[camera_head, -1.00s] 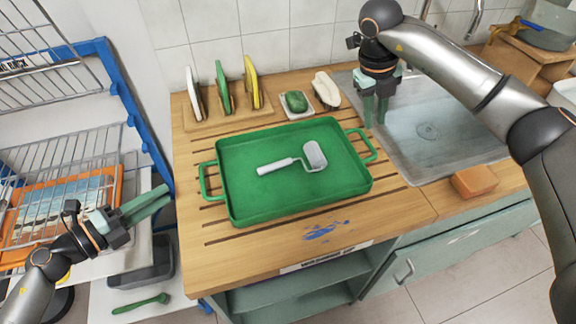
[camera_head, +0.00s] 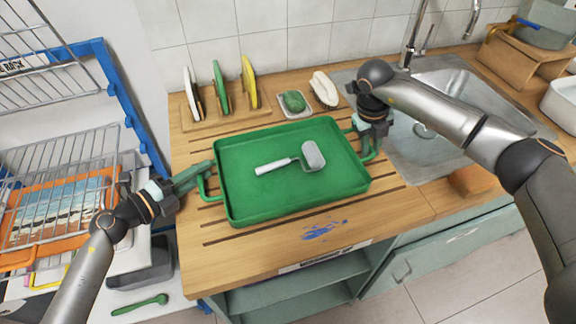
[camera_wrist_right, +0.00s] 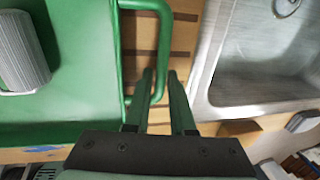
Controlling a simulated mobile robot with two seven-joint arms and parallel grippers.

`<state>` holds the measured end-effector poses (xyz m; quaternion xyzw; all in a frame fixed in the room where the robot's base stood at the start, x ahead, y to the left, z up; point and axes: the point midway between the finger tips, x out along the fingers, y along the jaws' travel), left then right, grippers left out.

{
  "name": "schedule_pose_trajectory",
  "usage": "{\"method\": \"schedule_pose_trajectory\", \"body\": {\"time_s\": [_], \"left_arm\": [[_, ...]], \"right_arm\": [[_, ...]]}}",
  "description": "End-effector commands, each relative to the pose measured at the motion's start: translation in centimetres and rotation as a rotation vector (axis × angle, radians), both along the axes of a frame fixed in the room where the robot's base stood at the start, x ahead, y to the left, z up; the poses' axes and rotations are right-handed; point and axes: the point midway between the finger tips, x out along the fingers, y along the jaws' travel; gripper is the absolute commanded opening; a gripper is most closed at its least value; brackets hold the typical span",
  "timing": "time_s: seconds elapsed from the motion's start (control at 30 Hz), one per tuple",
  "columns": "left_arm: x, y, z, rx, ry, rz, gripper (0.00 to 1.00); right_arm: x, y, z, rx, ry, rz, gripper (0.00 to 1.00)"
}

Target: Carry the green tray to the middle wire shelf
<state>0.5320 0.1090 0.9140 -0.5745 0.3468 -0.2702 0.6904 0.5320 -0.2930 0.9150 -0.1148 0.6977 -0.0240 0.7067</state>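The green tray (camera_head: 250,205) lies flat on the wooden counter, with a looped handle at each short end. A paint roller (camera_head: 312,156) with a white handle lies in it. My left gripper (camera_head: 207,171) is at the tray's left handle (camera_head: 203,187), its two fingers looking apart; whether they touch the handle is unclear. My right gripper (camera_head: 369,158) is at the right handle. In the right wrist view, its fingers (camera_wrist_right: 161,75) are apart, one on each side of the outer bar of the handle (camera_wrist_right: 163,42).
The wire shelf rack (camera_head: 60,148) with blue posts stands at the left; an orange-framed picture shows at its mesh. A plate rack (camera_head: 222,118), green sponge dish (camera_head: 294,102) and brush (camera_head: 324,88) stand behind the tray. The sink (camera_head: 450,90) and orange sponge block (camera_head: 474,180) are right.

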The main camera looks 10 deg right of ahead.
Motion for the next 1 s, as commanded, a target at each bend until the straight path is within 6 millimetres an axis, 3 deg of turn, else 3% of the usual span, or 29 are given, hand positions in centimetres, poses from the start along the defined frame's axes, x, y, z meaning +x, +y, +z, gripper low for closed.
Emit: {"method": "schedule_pose_trajectory", "body": {"time_s": [0.07, 0.27, 0.33, 1.0], "left_arm": [[-0.01, 0.01, 0.00, 0.000, 0.000, 0.000, 0.30], [-0.02, 0.03, 0.00, 0.000, 0.000, 0.000, 0.07], [-0.02, 0.03, 0.00, 0.000, 0.000, 0.000, 0.00], [-0.05, 0.07, -0.09, 0.001, 0.002, 0.000, 0.00]], "right_arm": [[0.00, 0.03, 0.00, 0.000, 0.000, 0.000, 0.22], [0.00, 0.03, 0.02, 0.000, 0.000, 0.000, 0.00], [0.00, 0.04, 0.03, 0.001, 0.000, 0.000, 0.00], [0.03, 0.04, 0.07, 0.001, -0.001, 0.000, 0.00]]}}
